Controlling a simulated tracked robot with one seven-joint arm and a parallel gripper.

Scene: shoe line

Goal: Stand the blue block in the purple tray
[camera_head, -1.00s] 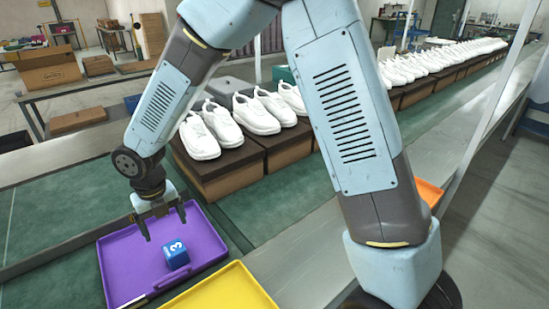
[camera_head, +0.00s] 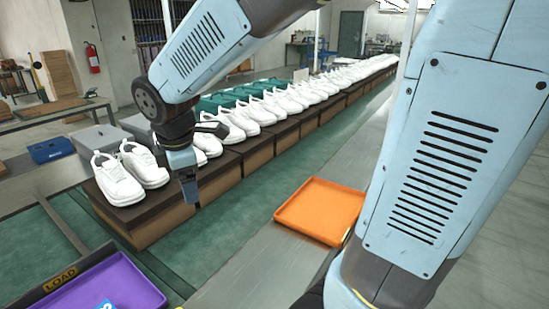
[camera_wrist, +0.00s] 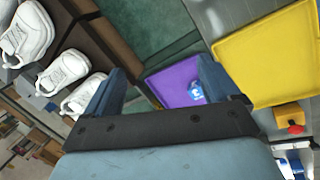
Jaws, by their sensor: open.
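The purple tray (camera_head: 98,284) shows at the bottom left in the head view, cut off by the frame edge. The blue block (camera_head: 104,305) is inside it, with only its top showing at the bottom edge. In the wrist view the purple tray (camera_wrist: 165,84) lies beyond the fingers, and the blue block (camera_wrist: 196,91) with a white mark sits in it near the right finger in the picture. My gripper (camera_head: 189,192) is open and empty, in the air in front of the shoe row, above and apart from the tray. It also shows in the wrist view (camera_wrist: 158,84).
White shoes (camera_head: 240,117) stand in a long row on brown boxes (camera_head: 222,178) behind my gripper. An orange tray (camera_head: 318,211) lies to the right on the metal edge. Green belt lies bare between.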

